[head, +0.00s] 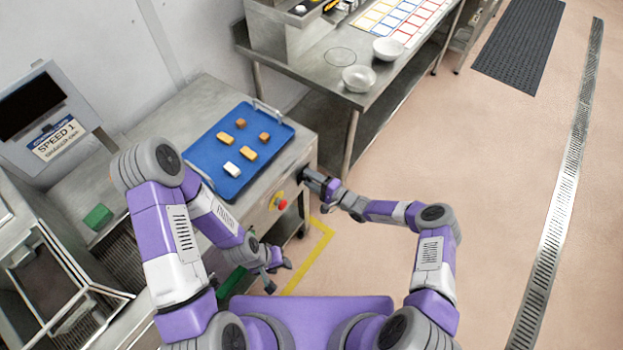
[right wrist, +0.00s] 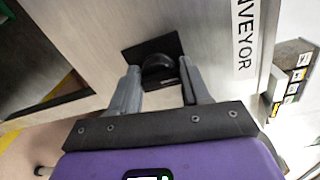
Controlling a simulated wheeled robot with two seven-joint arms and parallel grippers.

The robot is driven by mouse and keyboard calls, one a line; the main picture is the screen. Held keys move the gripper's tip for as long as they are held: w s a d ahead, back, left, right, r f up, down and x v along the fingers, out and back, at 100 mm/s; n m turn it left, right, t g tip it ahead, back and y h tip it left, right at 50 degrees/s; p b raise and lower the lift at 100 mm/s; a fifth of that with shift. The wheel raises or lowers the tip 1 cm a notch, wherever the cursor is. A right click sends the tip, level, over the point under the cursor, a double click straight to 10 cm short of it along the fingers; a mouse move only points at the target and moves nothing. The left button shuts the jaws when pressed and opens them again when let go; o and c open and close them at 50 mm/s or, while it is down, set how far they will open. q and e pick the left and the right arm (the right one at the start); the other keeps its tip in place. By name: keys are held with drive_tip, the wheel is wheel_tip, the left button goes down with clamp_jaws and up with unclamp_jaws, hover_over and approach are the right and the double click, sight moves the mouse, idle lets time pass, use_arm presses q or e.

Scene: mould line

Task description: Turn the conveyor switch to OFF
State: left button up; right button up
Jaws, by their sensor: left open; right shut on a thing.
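The conveyor switch is a round black knob (right wrist: 157,66) on a black plate (right wrist: 140,50), set in a steel panel (right wrist: 105,50) beside a label (right wrist: 245,35) of which "NVEYOR" can be read. My right gripper (right wrist: 160,75) is shut on the knob, one finger at each side. In the head view my right gripper (head: 314,180) is at the front face of the steel conveyor table and hides the switch. No position mark can be read, so I cannot tell which way the knob points. My left gripper (head: 277,272) is open and empty, low before the table.
A red button (head: 281,204) on a yellow plate is on the table front, left of my right gripper. A blue tray (head: 213,150) with several small blocks lies on the table (head: 196,100). A second steel table (head: 335,82) holds two white bowls.

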drive_tip(key=shift+s+a+f, duration=0.1)
drive_tip(key=shift+s+f, duration=0.15)
drive_tip(key=shift+f, duration=0.15)
drive_tip(key=o, duration=0.9)
drive_tip(key=shift+w+r, duration=0.1)
drive_tip(key=shift+w, duration=0.05)
drive_tip(key=p+v, duration=0.1)
drive_tip(key=v, duration=0.6)
drive_tip(key=shift+d, duration=0.3)
